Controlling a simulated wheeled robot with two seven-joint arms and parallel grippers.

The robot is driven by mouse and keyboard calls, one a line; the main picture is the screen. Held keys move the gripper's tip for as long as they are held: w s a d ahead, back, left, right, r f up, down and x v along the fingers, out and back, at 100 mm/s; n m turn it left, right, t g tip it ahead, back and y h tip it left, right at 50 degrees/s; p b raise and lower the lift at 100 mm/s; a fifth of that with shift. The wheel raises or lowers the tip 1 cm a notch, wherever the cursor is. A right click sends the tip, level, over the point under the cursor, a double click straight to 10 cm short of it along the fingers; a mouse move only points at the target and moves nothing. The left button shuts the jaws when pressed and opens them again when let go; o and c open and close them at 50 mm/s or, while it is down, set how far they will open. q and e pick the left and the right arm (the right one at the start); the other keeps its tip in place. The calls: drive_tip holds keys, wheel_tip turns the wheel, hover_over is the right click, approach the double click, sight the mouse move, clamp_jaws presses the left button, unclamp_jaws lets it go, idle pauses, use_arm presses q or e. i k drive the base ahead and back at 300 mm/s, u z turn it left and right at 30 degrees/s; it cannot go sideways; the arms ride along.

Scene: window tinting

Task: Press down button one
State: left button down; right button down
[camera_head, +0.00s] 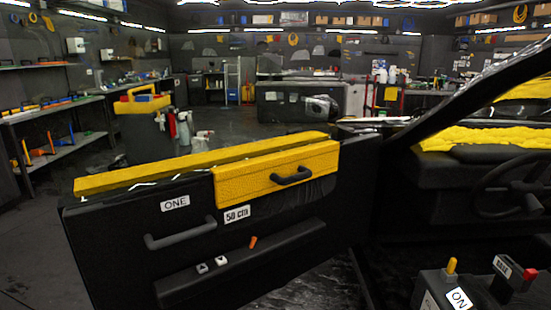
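An open car door (110,235) fills the left and middle of the view, with its inner panel facing me. Two small buttons sit side by side on the armrest, a left one (202,268) and a right one (221,261); which is button one I cannot tell, nor whether either is pressed. An orange lever (253,242) stands right of them. Neither of my grippers is in view.
A dark box with a yellow lever (452,265) is at the lower right. The car cabin with a steering wheel (500,188) is right. Spray bottles (184,128) stand behind the door.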

sight(202, 267)
drive_tip(key=z, duration=0.5)
drive_tip(key=k, duration=0.6)
drive_tip(key=u, duration=0.4)
drive_tip(key=i, duration=1.15)
drive_tip(key=u, duration=0.15)
